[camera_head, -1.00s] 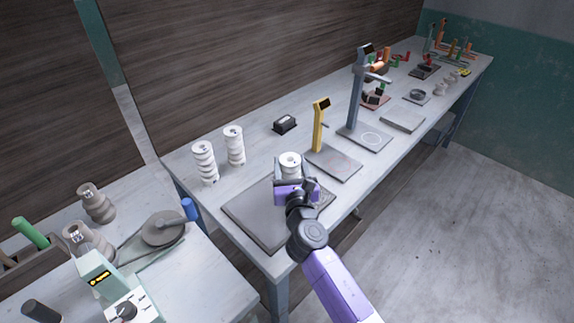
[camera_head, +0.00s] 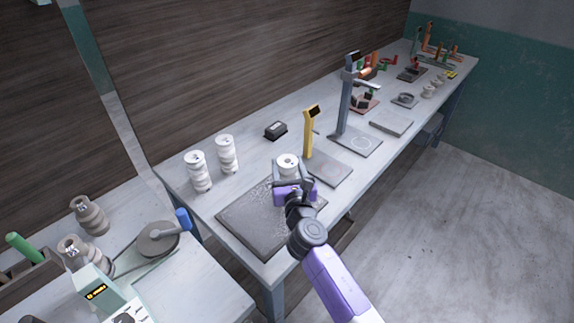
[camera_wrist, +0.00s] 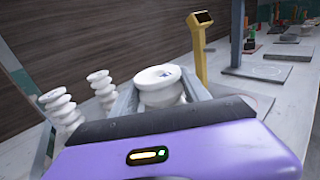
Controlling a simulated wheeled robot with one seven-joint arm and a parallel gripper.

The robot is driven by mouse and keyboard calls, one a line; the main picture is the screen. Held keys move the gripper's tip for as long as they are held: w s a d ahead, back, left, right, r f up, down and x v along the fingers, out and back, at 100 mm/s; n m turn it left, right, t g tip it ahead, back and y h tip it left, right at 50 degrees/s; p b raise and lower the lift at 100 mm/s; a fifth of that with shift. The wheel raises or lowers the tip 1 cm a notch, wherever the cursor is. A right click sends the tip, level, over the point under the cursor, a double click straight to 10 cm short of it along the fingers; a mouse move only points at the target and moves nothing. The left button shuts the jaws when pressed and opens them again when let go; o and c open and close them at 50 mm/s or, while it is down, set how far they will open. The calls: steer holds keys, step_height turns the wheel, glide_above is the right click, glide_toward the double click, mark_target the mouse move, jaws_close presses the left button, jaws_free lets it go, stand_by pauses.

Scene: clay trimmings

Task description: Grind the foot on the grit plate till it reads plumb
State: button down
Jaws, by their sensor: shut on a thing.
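My gripper (camera_head: 290,183) is shut on a white ribbed piece (camera_head: 287,164) with a round open top. It holds this piece over the far right part of the dark grit plate (camera_head: 245,224). In the wrist view the held piece (camera_wrist: 158,84) stands between the two grey fingers. Its foot is hidden behind my gripper, so I cannot tell whether it touches the plate. A yellow post gauge (camera_head: 310,132) with a dark display stands on a grey base just beyond the plate. Its reading is too small to make out. It also shows in the wrist view (camera_wrist: 200,48).
Two white ribbed pieces (camera_head: 199,171) (camera_head: 227,154) stand left of the plate. A small black box (camera_head: 275,130) lies behind. A tall grey stand (camera_head: 345,105) rises beyond the gauge. A nearer bench holds brown ribbed pieces (camera_head: 90,216) and a round wheel (camera_head: 158,238).

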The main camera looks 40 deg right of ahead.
mark_target(287, 160)
steer(key=shift+w+r+p, duration=0.1)
steer(key=shift+r+p, duration=1.65)
steer(key=shift+r, duration=0.35)
